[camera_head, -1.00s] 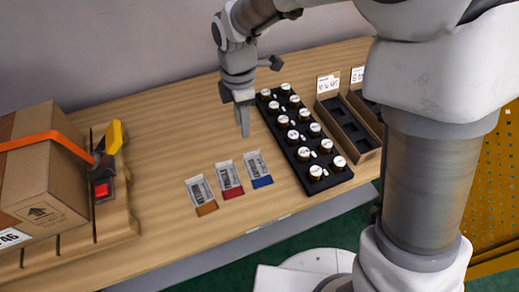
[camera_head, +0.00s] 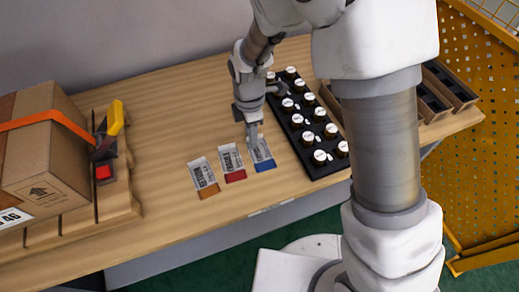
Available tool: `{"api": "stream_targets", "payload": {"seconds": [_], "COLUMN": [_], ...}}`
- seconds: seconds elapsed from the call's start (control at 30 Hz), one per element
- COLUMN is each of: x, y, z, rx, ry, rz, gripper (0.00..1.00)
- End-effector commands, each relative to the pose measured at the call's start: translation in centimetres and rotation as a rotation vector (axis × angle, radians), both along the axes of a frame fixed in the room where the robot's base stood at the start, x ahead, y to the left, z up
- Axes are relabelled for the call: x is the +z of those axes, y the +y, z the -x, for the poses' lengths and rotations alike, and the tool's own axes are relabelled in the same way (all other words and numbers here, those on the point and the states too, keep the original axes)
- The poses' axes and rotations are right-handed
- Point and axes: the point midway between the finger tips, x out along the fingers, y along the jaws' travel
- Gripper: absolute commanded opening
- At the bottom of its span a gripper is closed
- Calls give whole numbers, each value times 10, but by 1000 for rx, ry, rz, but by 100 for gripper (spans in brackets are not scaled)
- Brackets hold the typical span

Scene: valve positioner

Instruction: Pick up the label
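Three labels lie in a row on the wooden table: one with an orange end (camera_head: 203,178), one with a red end (camera_head: 232,162) and one with a blue end (camera_head: 265,162). My gripper (camera_head: 252,136) points down over the upper part of the blue-ended label and hides part of it. I cannot tell whether the fingertips touch the label, or whether they are open or shut.
A black rack (camera_head: 307,135) of several white-capped bottles stands just right of the labels. Empty dark trays (camera_head: 434,103) lie farther right, partly behind my arm. A strapped cardboard box (camera_head: 42,155) and a yellow-handled tool (camera_head: 116,118) rest on a pallet at left. The table left of the labels is clear.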

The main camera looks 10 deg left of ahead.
Motion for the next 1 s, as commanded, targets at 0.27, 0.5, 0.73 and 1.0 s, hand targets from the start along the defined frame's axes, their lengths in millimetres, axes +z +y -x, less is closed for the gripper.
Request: {"api": "stream_targets", "payload": {"seconds": [0.27,0.5,0.73,1.0], "x": [0,1,1,9], "y": [0,0,0,0], "z": [0,0,0,0], "rx": [0,0,0,0], "ry": [0,0,0,0], "rz": [0,0,0,-1], "gripper": [14,0,0,0]}}
